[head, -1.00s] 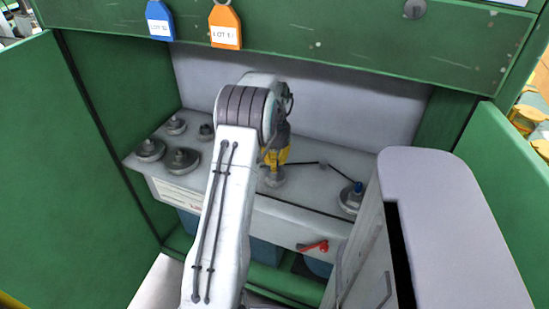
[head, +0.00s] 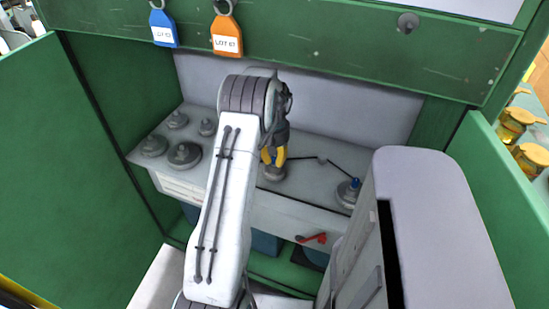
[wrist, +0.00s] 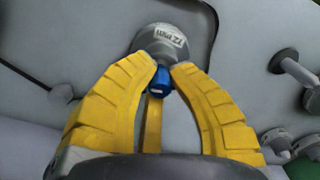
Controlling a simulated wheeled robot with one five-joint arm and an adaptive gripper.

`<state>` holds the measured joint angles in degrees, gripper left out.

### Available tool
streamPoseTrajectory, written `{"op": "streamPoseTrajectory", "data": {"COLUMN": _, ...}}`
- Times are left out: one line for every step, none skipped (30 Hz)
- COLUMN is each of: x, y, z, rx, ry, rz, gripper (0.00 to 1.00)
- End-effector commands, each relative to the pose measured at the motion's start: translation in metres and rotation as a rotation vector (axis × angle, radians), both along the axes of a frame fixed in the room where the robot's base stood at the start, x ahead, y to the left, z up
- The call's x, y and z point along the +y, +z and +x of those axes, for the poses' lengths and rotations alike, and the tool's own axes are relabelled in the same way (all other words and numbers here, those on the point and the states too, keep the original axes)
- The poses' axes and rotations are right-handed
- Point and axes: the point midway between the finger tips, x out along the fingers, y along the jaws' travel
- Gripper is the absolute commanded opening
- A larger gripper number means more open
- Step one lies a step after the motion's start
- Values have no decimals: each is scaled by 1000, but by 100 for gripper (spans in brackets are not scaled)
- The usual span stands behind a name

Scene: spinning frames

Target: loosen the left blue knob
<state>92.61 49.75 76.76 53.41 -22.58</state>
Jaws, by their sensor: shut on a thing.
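The left blue knob (wrist: 163,83) shows between my fingertips in the wrist view, in front of a grey round base (wrist: 160,42) with a white label. My gripper (wrist: 163,72) has its yellow fingers shut on this knob. In the head view my gripper (head: 273,157) points down at the grey base (head: 272,173) on the shelf; the knob is hidden there by the fingers. A second blue knob (head: 355,183) sits on another grey base to the right, beside a thin dark rod (head: 340,169).
Several grey round pieces (head: 184,156) stand on the shelf at left. A red lever (head: 313,238) is on the front below. Green walls enclose the sides, and a green beam (head: 330,45) with blue and orange tags crosses above. A pale cabinet (head: 440,220) stands close at right.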

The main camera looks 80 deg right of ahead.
Motion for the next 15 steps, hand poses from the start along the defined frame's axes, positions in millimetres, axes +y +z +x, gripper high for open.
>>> {"op": "streamPoseTrajectory", "data": {"x": 0, "y": -1, "z": 0, "rx": 1, "ry": 16, "rz": -1, "gripper": 0}}
{"op": "streamPoseTrajectory", "data": {"x": -1, "y": -1, "z": 0, "rx": 1, "ry": 26, "rz": -1, "gripper": 0}}
{"op": "streamPoseTrajectory", "data": {"x": -1, "y": -1, "z": 0, "rx": 0, "ry": 37, "rz": -2, "gripper": 0}}
{"op": "streamPoseTrajectory", "data": {"x": 0, "y": -1, "z": 0, "rx": 0, "ry": 43, "rz": -2, "gripper": 0}}
{"op": "streamPoseTrajectory", "data": {"x": 0, "y": -1, "z": 0, "rx": 0, "ry": 49, "rz": -2, "gripper": 0}}
{"op": "streamPoseTrajectory", "data": {"x": 0, "y": -1, "z": 0, "rx": 0, "ry": 57, "rz": -2, "gripper": 0}}
{"op": "streamPoseTrajectory", "data": {"x": 0, "y": -1, "z": 0, "rx": 0, "ry": 61, "rz": -2, "gripper": 0}}
{"op": "streamPoseTrajectory", "data": {"x": 0, "y": -1, "z": 0, "rx": 0, "ry": 64, "rz": -2, "gripper": 0}}
{"op": "streamPoseTrajectory", "data": {"x": 0, "y": -1, "z": 0, "rx": 0, "ry": 67, "rz": -2, "gripper": 0}}
{"op": "streamPoseTrajectory", "data": {"x": 0, "y": -1, "z": 0, "rx": 0, "ry": 69, "rz": -2, "gripper": 0}}
{"op": "streamPoseTrajectory", "data": {"x": 0, "y": -1, "z": 1, "rx": 0, "ry": 71, "rz": -2, "gripper": 0}}
{"op": "streamPoseTrajectory", "data": {"x": 0, "y": -1, "z": 1, "rx": 1, "ry": 72, "rz": -1, "gripper": 0}}
{"op": "streamPoseTrajectory", "data": {"x": -1, "y": -1, "z": 1, "rx": 0, "ry": 73, "rz": -2, "gripper": 0}}
{"op": "streamPoseTrajectory", "data": {"x": -1, "y": -1, "z": 1, "rx": 0, "ry": 73, "rz": -2, "gripper": 0}}
{"op": "streamPoseTrajectory", "data": {"x": -1, "y": -1, "z": 1, "rx": 1, "ry": 73, "rz": -1, "gripper": 0}}
